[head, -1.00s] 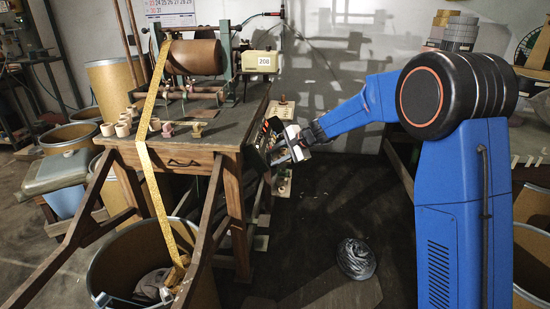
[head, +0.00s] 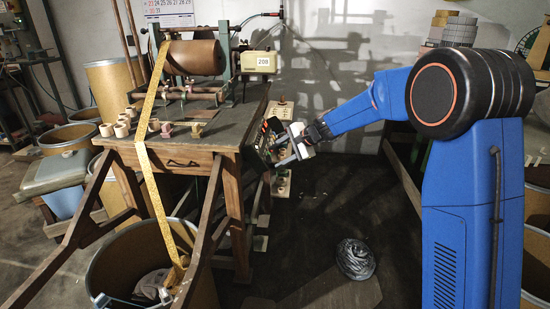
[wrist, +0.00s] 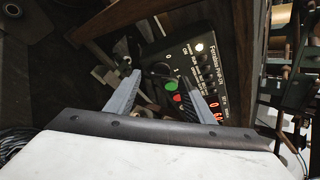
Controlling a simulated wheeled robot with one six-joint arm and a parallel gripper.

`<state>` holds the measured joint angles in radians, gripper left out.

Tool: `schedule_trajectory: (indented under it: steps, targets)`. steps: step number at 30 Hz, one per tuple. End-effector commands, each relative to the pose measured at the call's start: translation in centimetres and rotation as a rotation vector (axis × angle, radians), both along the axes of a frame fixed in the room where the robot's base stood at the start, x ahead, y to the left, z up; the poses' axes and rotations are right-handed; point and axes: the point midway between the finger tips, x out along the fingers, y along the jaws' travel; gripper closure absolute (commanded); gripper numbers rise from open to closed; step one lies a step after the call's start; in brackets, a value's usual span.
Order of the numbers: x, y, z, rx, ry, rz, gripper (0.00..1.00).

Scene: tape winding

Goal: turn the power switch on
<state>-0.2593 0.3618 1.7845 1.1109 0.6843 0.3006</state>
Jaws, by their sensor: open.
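A dark control panel (wrist: 210,75) hangs at the side of the wooden workbench (head: 190,158). In the wrist view it carries a dark rotary switch (wrist: 159,70), apparently the power switch, with a 0 mark near it. A green button (wrist: 171,85), a red button (wrist: 177,98) and red lit digits (wrist: 215,117) are also on the panel. My gripper (wrist: 161,77) is open, its two fingers spread on either side of the switch in the picture. I cannot tell whether they touch it. In the head view my gripper (head: 283,147) is at the bench's right side, and the switch is hard to make out.
A winding machine with a brown roller (head: 195,57) stands on the bench, and yellow tape (head: 150,125) runs down into a barrel (head: 120,262). A coiled grey item (head: 355,259) lies on the floor. A wooden rail (head: 402,178) stands to the right of my gripper.

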Motion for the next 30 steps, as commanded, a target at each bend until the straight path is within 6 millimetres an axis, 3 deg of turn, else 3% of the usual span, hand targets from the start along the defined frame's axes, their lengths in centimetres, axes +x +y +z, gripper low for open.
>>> schedule_trajectory:
  steps: [18, 30]
  targets:
    - [-4.0, -8.3, 8.0, 0.0, -0.002, -0.003, 0.52]
    - [-5.0, -10.2, 9.8, 0.0, 0.0, -0.001, 0.52]
